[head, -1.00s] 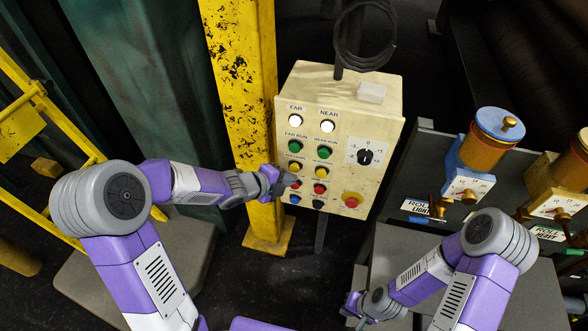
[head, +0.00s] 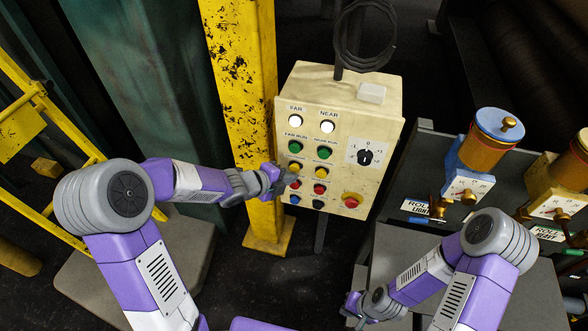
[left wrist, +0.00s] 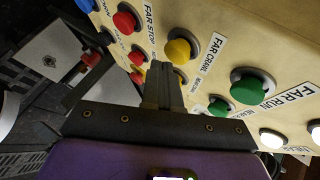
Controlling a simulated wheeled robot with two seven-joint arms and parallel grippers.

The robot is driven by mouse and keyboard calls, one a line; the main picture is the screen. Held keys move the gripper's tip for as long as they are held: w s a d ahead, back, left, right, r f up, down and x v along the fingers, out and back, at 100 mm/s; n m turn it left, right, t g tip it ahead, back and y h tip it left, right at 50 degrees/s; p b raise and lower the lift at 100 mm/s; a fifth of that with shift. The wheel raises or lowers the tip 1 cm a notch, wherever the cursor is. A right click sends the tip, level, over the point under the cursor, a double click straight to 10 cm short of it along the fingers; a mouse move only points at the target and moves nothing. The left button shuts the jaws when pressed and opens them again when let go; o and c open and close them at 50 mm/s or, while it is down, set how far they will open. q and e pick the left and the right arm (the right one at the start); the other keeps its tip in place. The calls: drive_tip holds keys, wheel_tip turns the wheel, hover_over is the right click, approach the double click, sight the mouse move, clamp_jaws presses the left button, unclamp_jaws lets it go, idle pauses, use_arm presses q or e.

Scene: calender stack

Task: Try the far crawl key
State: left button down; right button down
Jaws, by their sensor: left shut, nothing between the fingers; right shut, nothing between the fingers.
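The cream control box (head: 340,90) has two columns of buttons, marked FAR and NEAR. The yellow far crawl key (head: 295,168) is third down in the FAR column, under the green far run button (head: 295,147). My left gripper (head: 286,177) is shut and empty, its tips at the box face just below the far crawl key. In the left wrist view the yellow key (left wrist: 178,50) shows beside the shut fingertips (left wrist: 161,72), next to its FAR CRAWL label. I cannot tell whether they touch. My right gripper (head: 350,306) is shut and empty, low and away from the box.
The red far stop button (left wrist: 124,20) is close to the fingertips. A larger red button on a yellow base (head: 352,200) and a black rotary knob (head: 365,157) sit to the right. A yellow post (head: 240,80) stands left of the box.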

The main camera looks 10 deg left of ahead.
use_arm(q)
drive_tip(key=shift+w, duration=0.65)
idle(0.7)
idle(0.3)
drive_tip(key=shift+s, duration=0.95)
drive_tip(key=shift+s+b, duration=0.1)
drive_tip(key=shift+b, duration=0.2)
drive_tip(key=s+b, duration=0.1)
drive_tip(key=s, duration=0.3)
drive_tip(key=shift+s+a, duration=0.1)
drive_tip(key=shift+s, duration=0.3)
